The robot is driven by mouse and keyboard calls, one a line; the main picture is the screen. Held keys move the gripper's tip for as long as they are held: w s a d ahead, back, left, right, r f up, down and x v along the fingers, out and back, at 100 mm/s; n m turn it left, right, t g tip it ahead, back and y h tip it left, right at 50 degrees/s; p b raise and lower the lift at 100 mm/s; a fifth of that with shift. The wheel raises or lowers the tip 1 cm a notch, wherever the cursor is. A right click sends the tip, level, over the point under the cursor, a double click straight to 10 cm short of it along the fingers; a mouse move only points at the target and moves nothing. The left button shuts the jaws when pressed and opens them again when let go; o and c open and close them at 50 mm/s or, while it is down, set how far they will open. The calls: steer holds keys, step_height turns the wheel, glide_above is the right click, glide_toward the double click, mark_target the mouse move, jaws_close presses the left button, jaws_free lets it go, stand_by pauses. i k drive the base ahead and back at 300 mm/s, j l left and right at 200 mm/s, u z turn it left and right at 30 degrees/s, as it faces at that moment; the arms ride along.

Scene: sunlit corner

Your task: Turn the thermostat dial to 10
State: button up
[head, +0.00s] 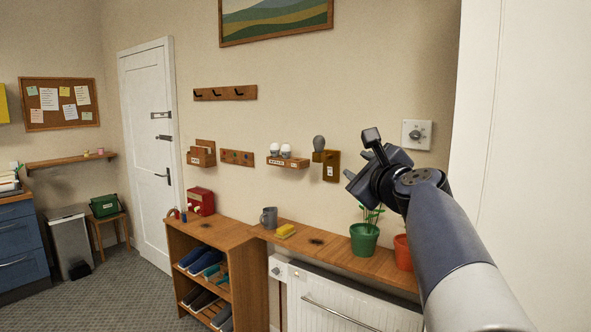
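A white square wall plate (407,142) with a round grey dial (415,134) is on the wall at the right, just beyond my arm. Its markings are too small to read, so I cannot tell its setting. My gripper (359,155) is in front of the wall, left of and lower than the dial in the picture. Its two fingers stand apart, with nothing visible between them. It is clear of the dial in the picture.
A wooden shelf (330,247) runs below, with a green potted plant (364,240), an orange pot (403,252), a grey mug (269,217) and a yellow block (285,231). A radiator (345,300) with a round knob (277,270) is underneath. A white panel (535,130) stands at right.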

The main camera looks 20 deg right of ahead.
mark_target(415, 135)
steer(key=i+j, duration=0.1)
steer(key=i, duration=0.4)
steer(key=i+j, duration=0.1)
steer(key=i, duration=0.4)
steer(key=i+z, duration=0.6)
steer(key=z, duration=0.2)
steer(key=i+j+z, duration=0.2)
steer(key=z, duration=0.15)
steer(key=i+j+z, duration=0.25)
steer(key=z, duration=0.15)
steer(key=i+j+z, duration=0.15)
steer(key=i, duration=0.15)
steer(key=i+j+z, duration=0.1)
steer(key=i+j, duration=0.05)
steer(key=i, duration=0.1)
